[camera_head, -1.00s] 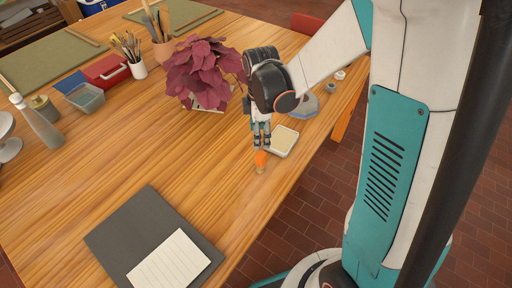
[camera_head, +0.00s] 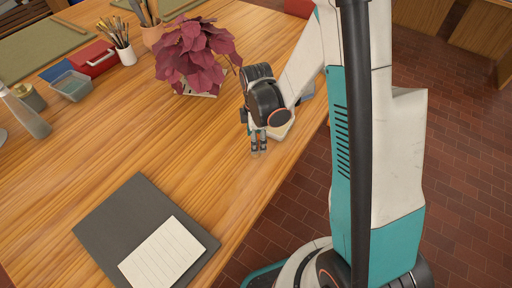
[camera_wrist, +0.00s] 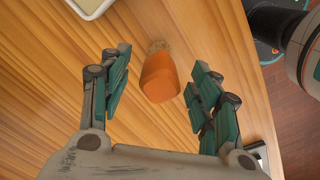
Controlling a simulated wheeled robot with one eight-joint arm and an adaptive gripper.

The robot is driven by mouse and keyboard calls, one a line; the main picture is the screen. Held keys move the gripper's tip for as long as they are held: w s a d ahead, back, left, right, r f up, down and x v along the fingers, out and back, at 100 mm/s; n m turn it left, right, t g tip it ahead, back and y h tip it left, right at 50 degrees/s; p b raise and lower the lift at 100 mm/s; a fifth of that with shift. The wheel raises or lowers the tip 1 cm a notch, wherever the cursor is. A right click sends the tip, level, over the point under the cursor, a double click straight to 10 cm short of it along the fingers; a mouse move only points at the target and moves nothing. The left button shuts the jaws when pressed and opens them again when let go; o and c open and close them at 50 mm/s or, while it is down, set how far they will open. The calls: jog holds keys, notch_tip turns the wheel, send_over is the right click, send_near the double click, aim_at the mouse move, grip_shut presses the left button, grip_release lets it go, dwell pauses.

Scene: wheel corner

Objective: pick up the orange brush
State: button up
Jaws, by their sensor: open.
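The orange brush (camera_wrist: 160,77) lies on the wooden table (camera_wrist: 60,110) in the wrist view, with its tan bristle end toward the top of the picture. My gripper (camera_wrist: 158,95) is open, with one teal-padded finger on each side of the brush. Neither finger visibly touches it. In the head view my gripper (camera_head: 259,151) points down near the table's right edge, and the brush is hidden there behind the fingers.
A plant with dark red leaves (camera_head: 190,60) stands behind to the left. A grey folder (camera_head: 110,225) with a lined paper sheet (camera_head: 165,258) lies in front.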

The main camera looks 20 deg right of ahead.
jog(key=shift+f, duration=0.9)
jog(key=shift+r, duration=0.1)
jog(key=c, duration=1.2)
jog(key=shift+o, duration=0.2)
